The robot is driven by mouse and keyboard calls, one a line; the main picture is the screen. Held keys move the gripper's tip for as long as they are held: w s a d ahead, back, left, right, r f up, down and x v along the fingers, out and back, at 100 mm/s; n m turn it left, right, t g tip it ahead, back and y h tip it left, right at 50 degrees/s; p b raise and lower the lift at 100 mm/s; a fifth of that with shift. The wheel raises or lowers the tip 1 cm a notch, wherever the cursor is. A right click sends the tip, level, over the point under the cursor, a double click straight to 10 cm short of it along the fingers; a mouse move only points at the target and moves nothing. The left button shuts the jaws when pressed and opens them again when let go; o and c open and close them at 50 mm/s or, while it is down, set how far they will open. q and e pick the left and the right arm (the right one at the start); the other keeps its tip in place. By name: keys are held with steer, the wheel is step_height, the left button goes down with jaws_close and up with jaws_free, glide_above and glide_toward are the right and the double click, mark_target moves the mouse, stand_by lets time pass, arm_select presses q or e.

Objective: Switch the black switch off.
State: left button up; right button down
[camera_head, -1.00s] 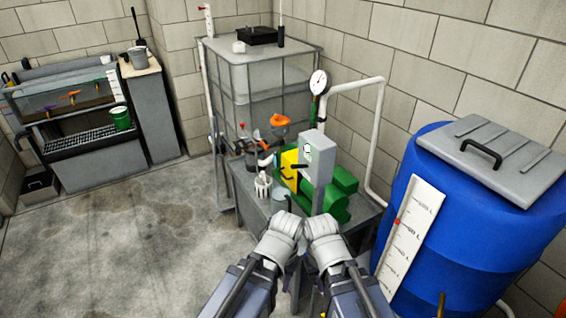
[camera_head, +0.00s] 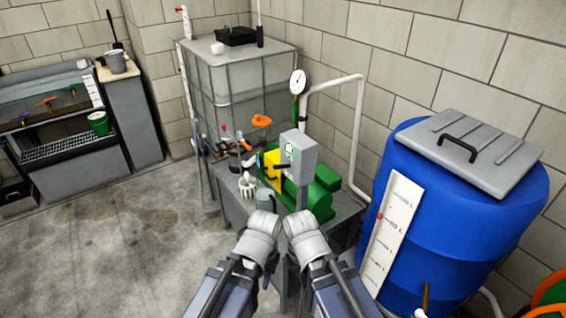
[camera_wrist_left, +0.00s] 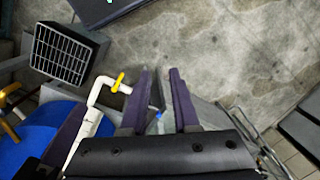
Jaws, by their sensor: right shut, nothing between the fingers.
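Small dark parts show between the box and the yellow block. I cannot tell whether one is the black switch or how it is set. My left gripper (camera_head: 263,222) and right gripper (camera_head: 297,224) are close together in front of the pump table, below the box and apart from it. Their fingers are mostly hidden in the head view. In the left wrist view, the left gripper (camera_wrist_left: 158,78) has its fingers apart, nothing visibly held.
A blue barrel (camera_head: 425,240) with a grey lid stands close on the right. A caged tank (camera_head: 240,90) and white pipe (camera_head: 358,130) stand behind the pump. Green and orange hoses (camera_head: 550,295) show at lower right. The concrete floor (camera_head: 130,230) on the left is clear.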

arm_select(q)
steer(key=w+a+r+p, duration=0.1)
steer(key=a+r+p, duration=0.1)
steer(key=r+p, duration=0.3)
steer(key=w+a+r+n+p, duration=0.1)
steer(key=a+r+p, duration=0.1)
steer(key=r+p, duration=0.3)
steer(key=w+a+r+n+p, duration=0.1)
steer(key=w+a+r+p, duration=0.1)
steer(key=r+p, duration=0.3)
steer(key=shift+w+r+t+h+p, duration=0.1)
steer(key=shift+r+t+h+p, duration=0.25)
steer(key=shift+r, duration=0.4)
jaws_close()
steer(key=w+d+r+m+t+p, duration=0.2)
steer(key=w+r+p, duration=0.7)
steer(key=w+r, duration=0.15)
steer(key=w+d+m+t, duration=0.2)
steer(key=w+d+m, duration=0.5)
steer(key=w+d, duration=0.3)
steer(key=d, duration=0.2)
steer(key=shift+w+d, duration=0.3)
steer(key=shift+h, duration=0.25)
